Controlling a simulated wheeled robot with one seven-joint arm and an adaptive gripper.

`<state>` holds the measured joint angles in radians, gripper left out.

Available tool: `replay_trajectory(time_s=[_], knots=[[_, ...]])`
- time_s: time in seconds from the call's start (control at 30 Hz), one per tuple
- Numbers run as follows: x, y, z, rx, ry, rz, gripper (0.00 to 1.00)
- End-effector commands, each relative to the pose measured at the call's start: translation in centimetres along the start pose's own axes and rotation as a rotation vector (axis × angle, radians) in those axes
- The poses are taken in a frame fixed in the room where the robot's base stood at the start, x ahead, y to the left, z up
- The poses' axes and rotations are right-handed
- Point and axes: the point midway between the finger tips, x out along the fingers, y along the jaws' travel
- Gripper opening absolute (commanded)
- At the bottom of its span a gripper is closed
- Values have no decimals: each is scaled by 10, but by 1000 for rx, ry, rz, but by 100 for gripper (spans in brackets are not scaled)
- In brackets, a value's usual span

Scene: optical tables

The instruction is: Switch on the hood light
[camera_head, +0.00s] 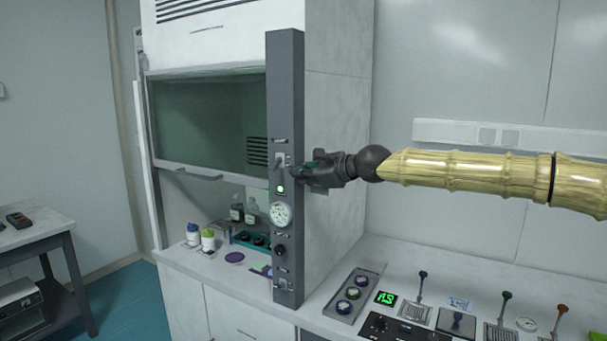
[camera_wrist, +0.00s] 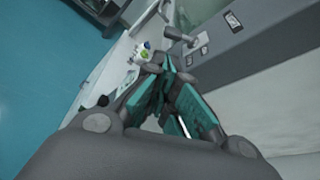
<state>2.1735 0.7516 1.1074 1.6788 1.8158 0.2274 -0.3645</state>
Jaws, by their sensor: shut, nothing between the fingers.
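The fume hood's dark grey control post (camera_head: 285,90) stands at the hood's right front corner. A small toggle switch (camera_head: 279,160) sits on a light plate on it, with a lit green indicator (camera_head: 280,188) below. My gripper (camera_head: 293,172) is shut and empty, reaching in from the right, its tip close to the switch. I cannot tell whether it touches. In the wrist view the teal-and-grey fingers of my gripper (camera_wrist: 168,66) point toward the post (camera_wrist: 235,50). The hood's interior (camera_head: 200,120) looks dim behind the glass sash.
A round gauge (camera_head: 281,214) and a black knob (camera_head: 280,250) sit lower on the post. Bottles (camera_head: 237,212) stand inside the hood. A side table (camera_head: 35,228) is at left.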

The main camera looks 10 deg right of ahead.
Motion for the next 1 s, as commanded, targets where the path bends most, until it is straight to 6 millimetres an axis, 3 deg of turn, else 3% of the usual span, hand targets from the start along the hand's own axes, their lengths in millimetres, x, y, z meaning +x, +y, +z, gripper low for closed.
replay_trajectory(time_s=[0.3,0.5,1.0], knots=[[45,0,2,0,1,1,0],[64,-1,1,0,1,1,0],[73,0,0,0,0,0,0]])
